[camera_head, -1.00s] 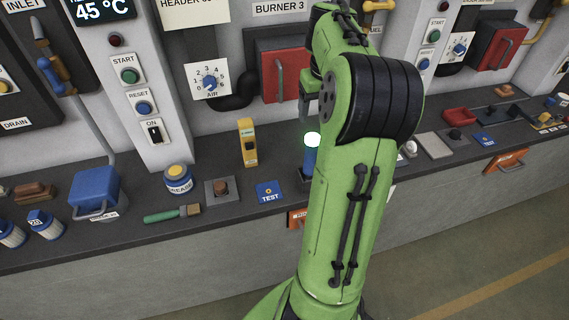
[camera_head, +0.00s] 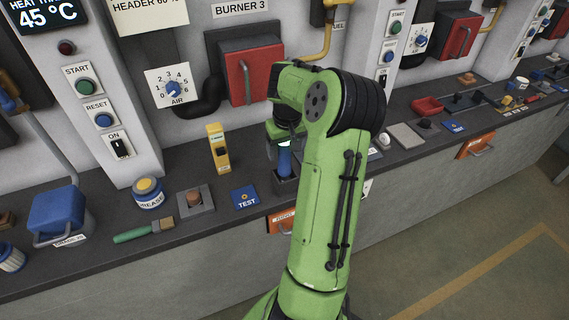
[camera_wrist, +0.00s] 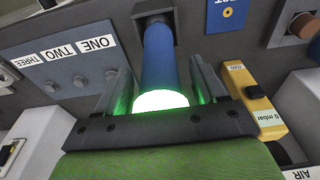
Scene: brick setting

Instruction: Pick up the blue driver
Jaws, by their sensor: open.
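The blue driver appears to be the blue cylinder (camera_head: 284,162) standing upright in a dark square holder (camera_head: 286,186) on the counter. Its upper end glows white in the wrist view, where its blue body (camera_wrist: 160,55) runs down into the holder (camera_wrist: 155,20). I cannot make out a driver tip. My gripper (camera_wrist: 162,80) is open, with one finger on each side of the cylinder's upper part and a gap visible on both sides. In the head view my gripper (camera_head: 282,137) is over the cylinder's top, and my arm hides what is right of it.
A blue TEST card (camera_head: 245,198), a yellow meter (camera_head: 218,149) and a grease tub (camera_head: 148,194) are left of the holder. A grey block with knobs (camera_wrist: 75,75) labelled ONE, TWO, THREE is close by. A red burner box (camera_head: 251,74) is on the wall behind.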

